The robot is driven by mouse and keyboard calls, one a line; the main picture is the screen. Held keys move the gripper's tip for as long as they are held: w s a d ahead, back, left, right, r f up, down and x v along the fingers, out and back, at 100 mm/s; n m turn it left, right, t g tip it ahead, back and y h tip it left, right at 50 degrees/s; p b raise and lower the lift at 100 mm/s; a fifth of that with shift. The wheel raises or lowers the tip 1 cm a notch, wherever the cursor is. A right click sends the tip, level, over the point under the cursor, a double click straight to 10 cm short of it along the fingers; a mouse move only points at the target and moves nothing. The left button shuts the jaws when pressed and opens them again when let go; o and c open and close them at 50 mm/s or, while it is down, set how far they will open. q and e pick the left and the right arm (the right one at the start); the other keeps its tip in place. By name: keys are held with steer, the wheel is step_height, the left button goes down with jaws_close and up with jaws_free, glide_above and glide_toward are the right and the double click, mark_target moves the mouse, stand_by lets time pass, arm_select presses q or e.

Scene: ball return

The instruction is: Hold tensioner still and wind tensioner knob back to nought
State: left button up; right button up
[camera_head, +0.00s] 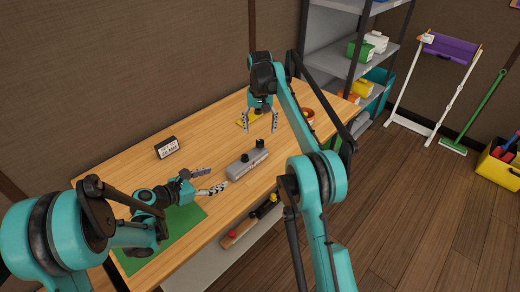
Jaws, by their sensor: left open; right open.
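The tensioner (247,164) is a grey block lying on the wooden table, set at a slant. A small black knob (260,143) stands at its far right end, and another dark part shows on its top. My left gripper (220,180) is open, its fingers pointing right, just left of the tensioner's near end. It looks apart from the tensioner. My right gripper (261,127) is open, fingers pointing down, beyond the knob and apparently above it. Marks on the knob are too small to read.
A green mat (185,222) lies under my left arm. A small black-and-white sign (167,147) stands at the back. A shelf below the front edge holds tools (240,232).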

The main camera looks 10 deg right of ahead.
arm_select(q)
steer(key=o, duration=0.6)
steer(key=shift+c, duration=0.2)
